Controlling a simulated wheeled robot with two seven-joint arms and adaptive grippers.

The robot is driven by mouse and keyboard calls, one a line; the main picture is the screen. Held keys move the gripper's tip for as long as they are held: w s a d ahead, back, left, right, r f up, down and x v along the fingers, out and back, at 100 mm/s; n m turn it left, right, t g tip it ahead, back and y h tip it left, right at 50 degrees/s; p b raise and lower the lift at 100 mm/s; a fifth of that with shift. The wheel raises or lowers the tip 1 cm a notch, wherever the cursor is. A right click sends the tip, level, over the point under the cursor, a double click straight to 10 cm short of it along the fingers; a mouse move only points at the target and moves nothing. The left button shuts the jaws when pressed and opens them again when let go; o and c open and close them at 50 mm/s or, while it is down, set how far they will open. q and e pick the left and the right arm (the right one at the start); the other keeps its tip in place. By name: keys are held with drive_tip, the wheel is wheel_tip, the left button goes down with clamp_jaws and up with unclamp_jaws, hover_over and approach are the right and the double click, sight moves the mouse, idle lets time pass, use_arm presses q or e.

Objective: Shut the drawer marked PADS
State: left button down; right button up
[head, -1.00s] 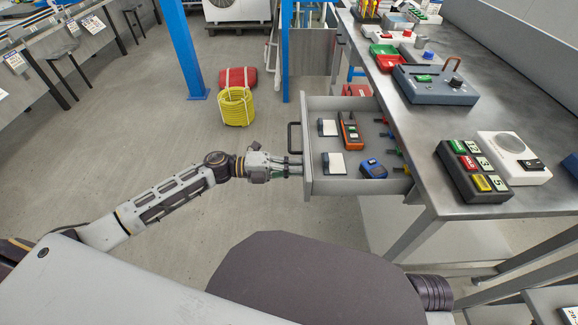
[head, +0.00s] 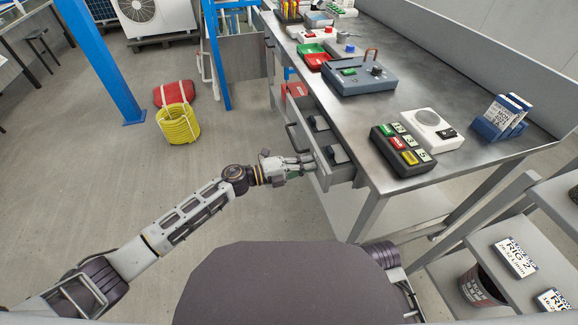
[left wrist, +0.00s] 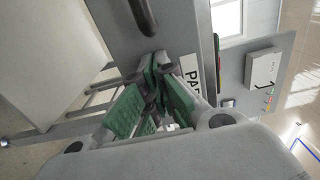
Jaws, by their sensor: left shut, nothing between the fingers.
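The grey drawer (head: 323,178) under the steel workbench stands partly open, with dark and pale items inside. Its front also shows in the left wrist view (left wrist: 206,40), with a white label (left wrist: 191,78) reading "PA" and the rest hidden by my fingers. The dark bar handle (head: 291,138) is on the drawer front; it also shows in the left wrist view (left wrist: 143,15). My left gripper (head: 309,163) is shut and empty, its fingertips at the near end of the drawer front, beside the label and apart from the handle. Whether they touch is hard to tell. My right gripper is out of view.
The bench top (head: 400,125) carries a blue-grey instrument (head: 358,76), a button box (head: 402,150) and a white device (head: 432,128). A shelf with rig cards (head: 515,258) stands at the lower right.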

sight(333, 164)
use_arm(q)
drive_tip(key=x, duration=0.8)
drive_tip(key=shift+w+d, duration=0.2)
drive_tip(key=shift+d, duration=0.4)
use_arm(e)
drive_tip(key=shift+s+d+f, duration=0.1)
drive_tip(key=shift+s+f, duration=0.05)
use_arm(q)
drive_tip(key=shift+d+r, duration=0.1)
